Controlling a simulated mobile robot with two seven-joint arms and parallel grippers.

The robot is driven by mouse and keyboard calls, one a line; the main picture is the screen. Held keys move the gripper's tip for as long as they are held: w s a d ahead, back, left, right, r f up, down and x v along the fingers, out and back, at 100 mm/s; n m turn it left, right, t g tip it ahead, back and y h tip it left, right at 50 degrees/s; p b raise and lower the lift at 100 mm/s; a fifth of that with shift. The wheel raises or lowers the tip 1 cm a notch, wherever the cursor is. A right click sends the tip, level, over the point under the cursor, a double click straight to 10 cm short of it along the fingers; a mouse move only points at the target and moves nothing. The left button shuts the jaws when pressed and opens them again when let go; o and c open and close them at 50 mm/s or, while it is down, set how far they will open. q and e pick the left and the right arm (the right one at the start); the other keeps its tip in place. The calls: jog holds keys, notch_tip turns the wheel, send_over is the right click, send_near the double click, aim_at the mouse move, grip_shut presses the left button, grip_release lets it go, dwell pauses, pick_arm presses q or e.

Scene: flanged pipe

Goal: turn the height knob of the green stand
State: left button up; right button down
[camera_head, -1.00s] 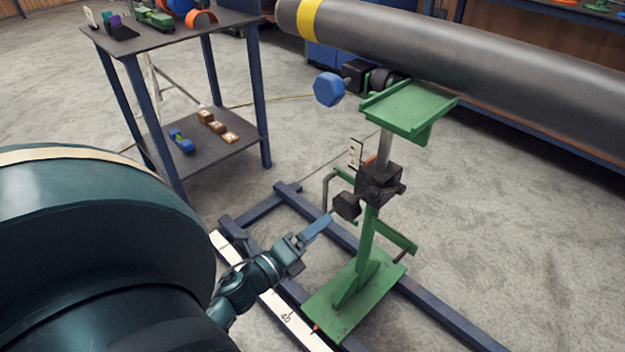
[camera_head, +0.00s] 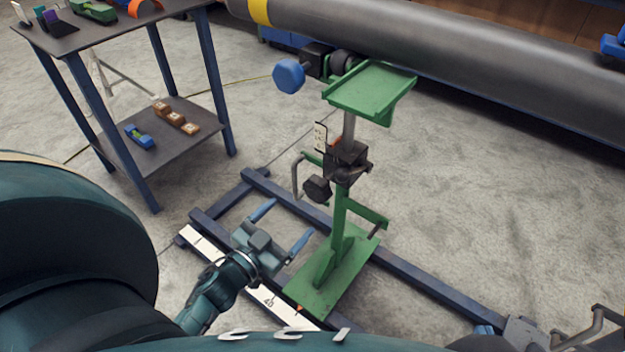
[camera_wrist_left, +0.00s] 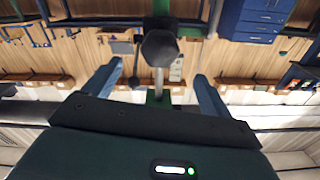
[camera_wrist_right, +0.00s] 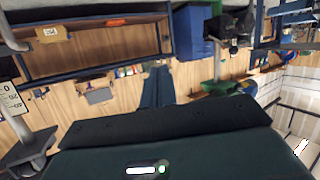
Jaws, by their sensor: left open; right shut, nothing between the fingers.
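The green stand (camera_head: 340,215) rises from the floor frame and carries a green top plate (camera_head: 370,90). A black many-sided knob (camera_head: 317,188) sticks out from its dark clamp block, toward my left gripper. My left gripper (camera_head: 281,222) is open and empty, below and left of the knob, apart from it. In the left wrist view the knob (camera_wrist_left: 160,48) and its grey shaft appear between the spread fingers, beyond the fingertips. My right gripper (camera_wrist_right: 158,75) is shut and empty in the right wrist view; I cannot make it out surely in the head view.
A bent grey handle (camera_head: 297,175) sits beside the knob. A blue knob (camera_head: 289,76) is higher up, near the large grey pipe (camera_head: 450,50). Blue floor rails (camera_head: 430,292) run under the stand. A table (camera_head: 100,40) stands left. Grey parts at the lower right are cut off.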

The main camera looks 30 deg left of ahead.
aim_at(314, 194)
pick_arm(q)
jog(key=w+n, duration=0.1)
jog(key=w, duration=0.3)
jog(key=w+d+n+b, duration=0.1)
jog(key=w+n, duration=0.1)
jog(key=w, duration=0.1)
jog(key=w+n, duration=0.1)
jog(key=w, duration=0.3)
jog(key=shift+w+d+f+n+b, duration=0.1)
jog(key=shift+w+d+n+b, duration=0.2)
jog(key=shift+n+b, duration=0.1)
jog(key=shift+w, duration=0.65)
pick_arm(e)
jog(key=shift+w+a+f+n+t+y, duration=0.35)
jog(key=shift+a+t, duration=0.15)
jog(key=shift+a, duration=0.1)
pick_arm(q)
jog(key=shift+c, duration=0.3)
jog(key=c, duration=0.9)
pick_arm(e)
jog(key=shift+d+r, duration=0.1)
jog(key=shift+r, duration=0.15)
